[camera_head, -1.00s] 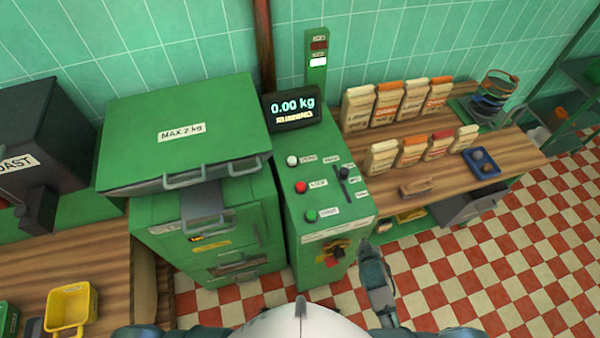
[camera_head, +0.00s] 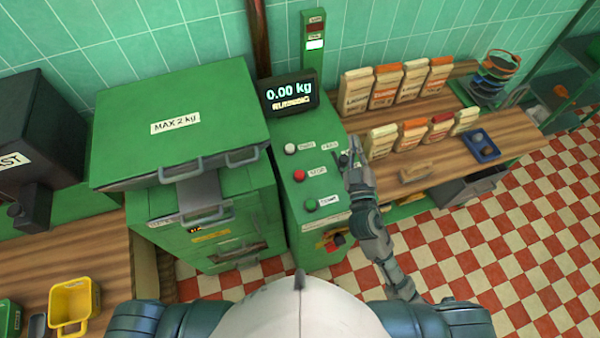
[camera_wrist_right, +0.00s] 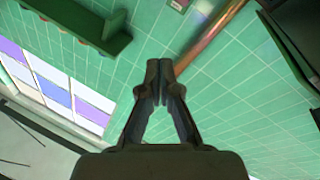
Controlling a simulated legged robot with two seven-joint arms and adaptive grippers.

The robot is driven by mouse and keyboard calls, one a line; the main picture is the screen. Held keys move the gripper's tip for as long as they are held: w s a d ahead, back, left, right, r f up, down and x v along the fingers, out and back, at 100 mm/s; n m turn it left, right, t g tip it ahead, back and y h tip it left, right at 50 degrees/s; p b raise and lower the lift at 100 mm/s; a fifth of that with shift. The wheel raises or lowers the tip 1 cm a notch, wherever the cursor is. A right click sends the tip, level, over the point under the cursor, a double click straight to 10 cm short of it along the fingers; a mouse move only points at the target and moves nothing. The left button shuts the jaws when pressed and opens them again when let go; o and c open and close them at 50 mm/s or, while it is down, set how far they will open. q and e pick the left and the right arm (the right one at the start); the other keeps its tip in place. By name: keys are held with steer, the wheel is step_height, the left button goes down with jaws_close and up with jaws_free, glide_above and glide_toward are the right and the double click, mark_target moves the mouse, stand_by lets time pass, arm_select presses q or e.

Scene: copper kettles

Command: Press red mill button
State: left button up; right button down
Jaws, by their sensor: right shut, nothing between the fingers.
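The red button (camera_head: 299,175) sits on the sloping top of the green mill panel (camera_head: 325,195), between a white button (camera_head: 291,149) above it and a green button (camera_head: 310,205) below it. My right gripper (camera_head: 352,150) is raised over the panel's right edge, to the right of the red button and apart from it in the picture. It hides part of the panel's right side, where the lever was. In the right wrist view my right gripper's fingers (camera_wrist_right: 160,70) are shut together with nothing between them. My left gripper is not in view.
A display (camera_head: 290,95) reading 0.00 kg stands behind the buttons. A large green machine (camera_head: 180,125) labelled MAX 2 kg stands left of the panel. Paper bags (camera_head: 410,132) line the wooden bench at right. A red and cream checked floor (camera_head: 480,235) is open at lower right.

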steer(key=s+a+r+n+g+y, duration=0.2)
steer(key=a+r+n+g+y, duration=0.25)
steer(key=a+n+y, duration=0.55)
steer(key=s+a+r+n+g+y, duration=0.3)
steer(key=a+r+n+g+y, duration=0.15)
steer(key=a+n+y, duration=0.4)
steer(key=a+f+n+g+h, duration=0.4)
steer(key=f+n+g, duration=0.45)
steer(key=n, duration=0.35)
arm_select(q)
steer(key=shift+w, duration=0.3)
arm_select(e)
steer(key=w+d+f+t+h, duration=0.2)
steer(key=w+d+f+h, duration=0.5)
steer(key=d+f+h, duration=0.1)
steer(key=shift+w+d+f, duration=0.15)
steer(key=shift+w+d, duration=0.05)
steer(key=shift+d, duration=0.2)
steer(key=shift+n+t+h, duration=0.25)
